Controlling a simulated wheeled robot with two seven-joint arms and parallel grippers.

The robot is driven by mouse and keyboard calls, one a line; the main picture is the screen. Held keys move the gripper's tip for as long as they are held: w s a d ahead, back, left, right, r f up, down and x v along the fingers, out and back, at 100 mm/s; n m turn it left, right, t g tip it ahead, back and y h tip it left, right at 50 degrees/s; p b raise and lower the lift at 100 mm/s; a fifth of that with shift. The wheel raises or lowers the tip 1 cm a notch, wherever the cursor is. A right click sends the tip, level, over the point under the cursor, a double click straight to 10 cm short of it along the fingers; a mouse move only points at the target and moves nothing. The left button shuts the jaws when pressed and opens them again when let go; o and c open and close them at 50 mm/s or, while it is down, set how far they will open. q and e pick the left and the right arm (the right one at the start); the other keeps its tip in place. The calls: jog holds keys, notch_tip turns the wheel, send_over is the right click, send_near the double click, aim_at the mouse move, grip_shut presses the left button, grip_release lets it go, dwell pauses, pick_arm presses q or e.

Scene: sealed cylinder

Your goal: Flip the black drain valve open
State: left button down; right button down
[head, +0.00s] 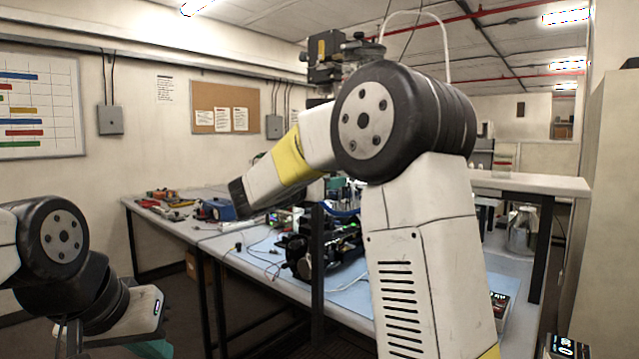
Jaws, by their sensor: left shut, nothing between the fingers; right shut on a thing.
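My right arm (430,240) fills the middle of the view. It rises to a large black joint (400,120), then slopes down to the left to a black end (238,198) past a yellow band. I cannot make out its gripper fingers. My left arm (90,290) shows at the lower left and runs out of the bottom edge, with its gripper out of view. I cannot pick out the black drain valve. My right arm hides much of the middle of the scene.
A long workbench (236,247) carries tools, cables and dark equipment (340,250). Black equipment (326,50) shows high behind my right arm. A white-topped table (535,185) stands at right, with a metal vessel (522,232) below it. A boxed item (499,303) lies at lower right.

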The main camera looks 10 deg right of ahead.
jog(key=c, duration=1.4)
grip_release()
jog(key=shift+c, duration=0.2)
jog(key=v, duration=0.8)
